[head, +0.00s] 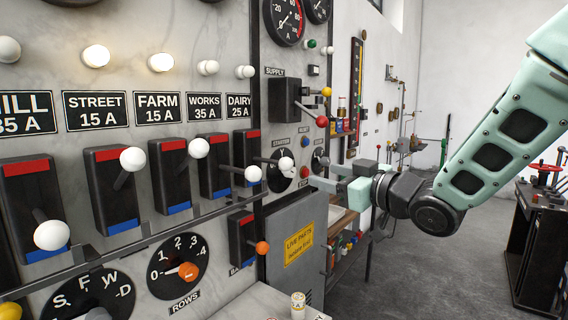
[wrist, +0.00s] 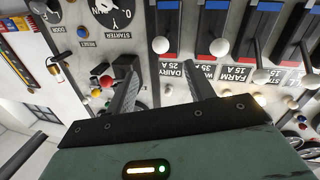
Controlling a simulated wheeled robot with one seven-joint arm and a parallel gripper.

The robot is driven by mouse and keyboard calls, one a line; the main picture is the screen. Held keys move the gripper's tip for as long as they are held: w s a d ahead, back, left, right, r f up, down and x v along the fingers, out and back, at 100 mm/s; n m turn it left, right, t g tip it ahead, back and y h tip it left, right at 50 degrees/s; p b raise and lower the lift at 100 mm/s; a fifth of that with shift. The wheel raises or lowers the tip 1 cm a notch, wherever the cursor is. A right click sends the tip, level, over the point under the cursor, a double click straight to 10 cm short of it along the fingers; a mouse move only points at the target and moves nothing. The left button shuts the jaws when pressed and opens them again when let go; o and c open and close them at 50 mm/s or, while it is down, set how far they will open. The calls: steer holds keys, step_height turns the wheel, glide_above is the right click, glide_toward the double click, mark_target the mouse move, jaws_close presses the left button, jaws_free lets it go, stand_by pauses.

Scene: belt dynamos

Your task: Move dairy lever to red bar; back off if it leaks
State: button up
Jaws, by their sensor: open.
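The dairy lever is the rightmost of the upper row, under the DAIRY 25 A label (head: 238,106). Its white knob (head: 286,163) stands out from a black case, on the lower, blue-bar side. The red bar (head: 251,134) is at the case top. In the wrist view, which is upside down, the dairy knob (wrist: 160,45) shows beyond my fingertips. My gripper (head: 333,180) is open and empty, right of the dairy knob and apart from it. Its two dark fingers also show in the wrist view (wrist: 163,83). No leak sign can be made out.
The works knob (head: 253,174) stands close left of the dairy knob, also low. The farm (head: 199,148) and street (head: 132,160) knobs stand higher, and their lamps glow. A rail (head: 145,238) runs below the levers. An orange-knobbed lever (head: 262,247) is below.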

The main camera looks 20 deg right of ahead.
mark_target(281, 163)
steer(key=p+x, duration=0.4)
steer(key=x, duration=1.1)
steer(key=shift+w+a+f+p, duration=0.1)
steer(key=shift+w+p, duration=0.1)
steer(key=shift+p, duration=0.1)
jaws_close()
